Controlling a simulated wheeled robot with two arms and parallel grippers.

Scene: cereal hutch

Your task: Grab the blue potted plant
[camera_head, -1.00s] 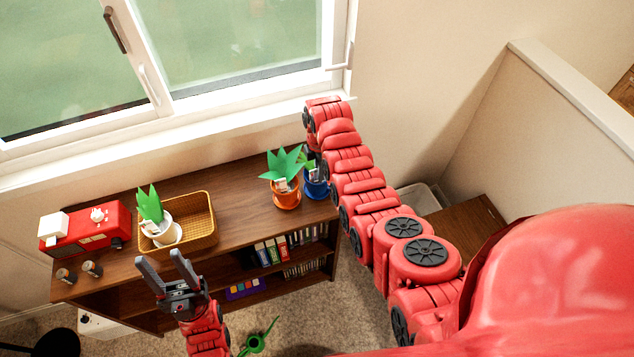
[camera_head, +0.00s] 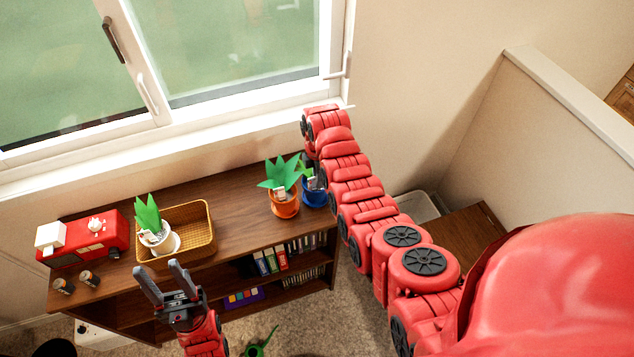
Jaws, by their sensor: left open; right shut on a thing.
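The blue potted plant (camera_head: 314,195) stands at the right end of the brown wooden hutch top (camera_head: 240,205), just right of an orange potted plant (camera_head: 284,203). Its upper part is mostly hidden by my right arm and the orange plant's leaves. My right gripper (camera_head: 309,178) reaches down at the blue pot and is shut on it; its fingers are largely hidden behind the wrist. My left gripper (camera_head: 163,281) is open and empty, in front of the hutch's front edge and below the basket.
A red toy truck (camera_head: 92,240) and two small cylinders (camera_head: 77,284) are at the left. The window wall stands behind.

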